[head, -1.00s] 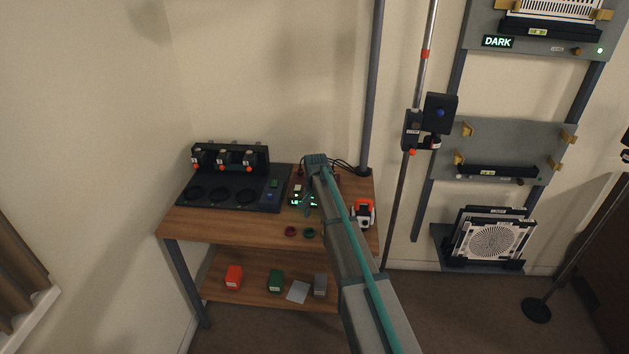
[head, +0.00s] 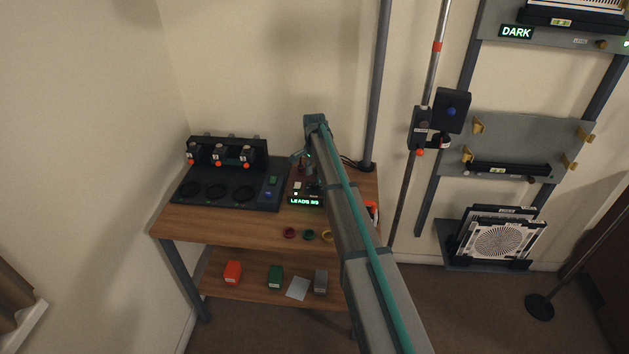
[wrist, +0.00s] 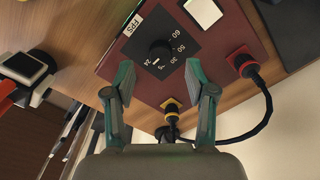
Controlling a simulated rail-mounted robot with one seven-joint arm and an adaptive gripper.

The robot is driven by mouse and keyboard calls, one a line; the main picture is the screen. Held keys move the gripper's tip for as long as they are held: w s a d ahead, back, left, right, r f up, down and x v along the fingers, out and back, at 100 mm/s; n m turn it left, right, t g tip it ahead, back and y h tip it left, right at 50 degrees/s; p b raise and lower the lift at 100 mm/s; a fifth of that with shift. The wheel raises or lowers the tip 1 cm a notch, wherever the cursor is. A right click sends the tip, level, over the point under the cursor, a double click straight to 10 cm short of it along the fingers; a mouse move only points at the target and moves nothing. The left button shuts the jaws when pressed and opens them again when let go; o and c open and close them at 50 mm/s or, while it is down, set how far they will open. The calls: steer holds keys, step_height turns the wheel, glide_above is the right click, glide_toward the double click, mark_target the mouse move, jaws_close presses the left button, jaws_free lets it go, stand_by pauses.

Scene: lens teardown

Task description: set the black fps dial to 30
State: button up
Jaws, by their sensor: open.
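The black fps dial (wrist: 160,51) sits on a dark plate marked FPS, 60, 50, 30 and 24, on a dark red box (wrist: 225,45). A small white mark shows at the dial's edge by the 24, but I cannot read its setting surely. My gripper (wrist: 160,76) is open and empty. In the wrist view its fingertips are left and right of the dial, slightly below it in the picture, with no visible contact. In the head view my gripper (head: 299,158) is over the box, whose display (head: 305,201) reads LEADS 3/3; the dial is not discernible there.
A white square button (wrist: 203,11) is beside the dial plate. A red plug (wrist: 243,62) and a yellow-collared plug (wrist: 170,108) with black cables are near the fingers. A black station (head: 225,185) stands left on the wooden table (head: 245,222). Small coloured rings lie in front.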

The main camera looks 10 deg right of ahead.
mark_target(315, 184)
steer(key=shift+f+p, duration=0.6)
steer(key=shift+f, duration=1.65)
jaws_close()
steer(key=shift+f+n+b, duration=0.1)
steer(key=shift+n+b, duration=0.2)
steer(key=shift+b, duration=0.05)
steer(key=n+b, duration=0.2)
steer(key=shift+n, duration=0.3)
steer(key=n+b, duration=0.3)
steer(key=n, duration=0.2)
steer(key=shift+d, duration=0.1)
steer(key=n+b, duration=0.1)
steer(key=n, duration=0.4)
steer(key=shift+b, duration=0.4)
steer(key=shift+d+n+b, duration=0.1)
steer(key=shift+n+b, duration=0.5)
steer(key=shift+n, duration=1.7)
